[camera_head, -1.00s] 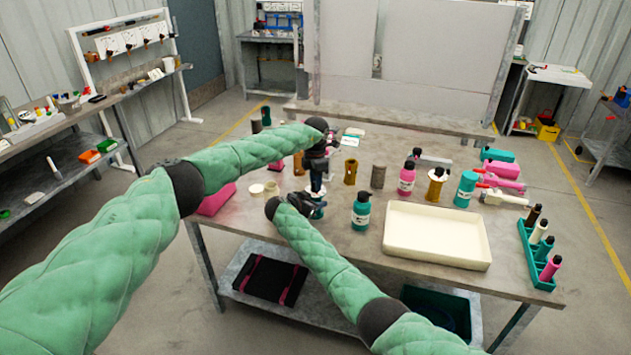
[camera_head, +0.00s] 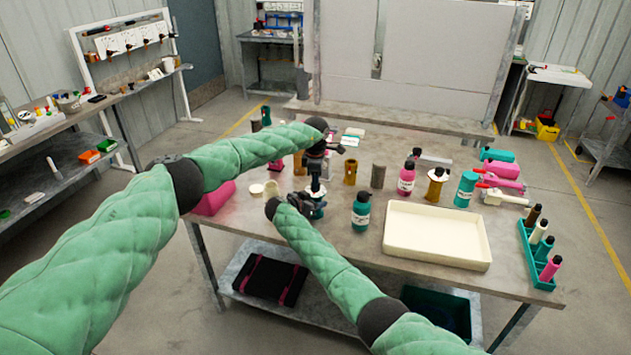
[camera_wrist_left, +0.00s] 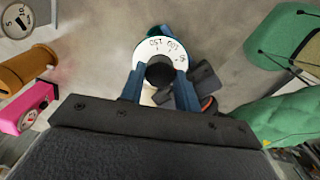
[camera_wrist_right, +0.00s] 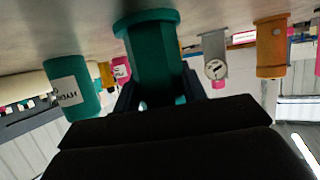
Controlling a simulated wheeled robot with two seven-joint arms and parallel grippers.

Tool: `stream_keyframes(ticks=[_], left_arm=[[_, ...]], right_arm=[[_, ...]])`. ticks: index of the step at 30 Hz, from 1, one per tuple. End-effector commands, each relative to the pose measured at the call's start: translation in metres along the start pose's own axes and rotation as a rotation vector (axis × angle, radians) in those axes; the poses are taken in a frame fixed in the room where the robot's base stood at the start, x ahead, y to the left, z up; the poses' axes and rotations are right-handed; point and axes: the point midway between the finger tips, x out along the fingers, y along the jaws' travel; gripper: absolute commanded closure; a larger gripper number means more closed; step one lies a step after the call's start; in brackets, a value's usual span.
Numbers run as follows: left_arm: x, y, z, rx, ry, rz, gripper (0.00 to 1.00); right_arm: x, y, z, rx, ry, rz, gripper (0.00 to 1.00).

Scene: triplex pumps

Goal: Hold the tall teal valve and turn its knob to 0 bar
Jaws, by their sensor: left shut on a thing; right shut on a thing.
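The tall teal valve (camera_wrist_right: 153,52) stands between the fingers of my right gripper (camera_wrist_right: 160,92) in the right wrist view, gripped around its body. In the left wrist view its white dial (camera_wrist_left: 182,52) shows 150, 100 and 50. Its dark round knob (camera_wrist_left: 160,72) sits between the blue fingers of my left gripper (camera_wrist_left: 160,88), which is shut on it from above. In the head view, my left gripper (camera_head: 316,168) is above my right gripper (camera_head: 308,205), and the valve is mostly hidden by them. The pointer and the 0 mark cannot be made out.
Brass cylinders (camera_head: 350,172), a pink bottle (camera_head: 406,178) and a pink block (camera_head: 213,200) are also on the table. A teal rack (camera_head: 538,268) is at the right edge.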

Motion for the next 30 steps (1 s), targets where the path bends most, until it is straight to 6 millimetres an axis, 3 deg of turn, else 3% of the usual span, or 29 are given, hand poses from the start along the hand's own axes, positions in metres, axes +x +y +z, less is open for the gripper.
stream_keyframes(ticks=[8,9,12,23,30], left_arm=[[0.000,0.001,-0.002,-0.003,0.002,0.003,0.91],[0.000,0.001,-0.003,-0.003,0.002,0.003,0.62],[0.000,0.001,-0.002,-0.003,0.002,0.003,0.46],[-0.005,0.001,-0.001,-0.001,0.001,0.002,0.46],[-0.040,0.001,-0.001,-0.001,0.001,0.003,0.46]], right_arm=[[-0.001,0.000,0.001,0.000,0.000,0.001,0.93],[-0.001,0.000,0.001,0.000,0.000,0.001,0.93],[0.000,0.000,0.001,0.000,0.000,0.001,0.93],[0.000,0.000,0.001,-0.001,-0.001,0.000,0.93],[0.000,0.000,0.001,-0.001,-0.001,0.000,0.93]])
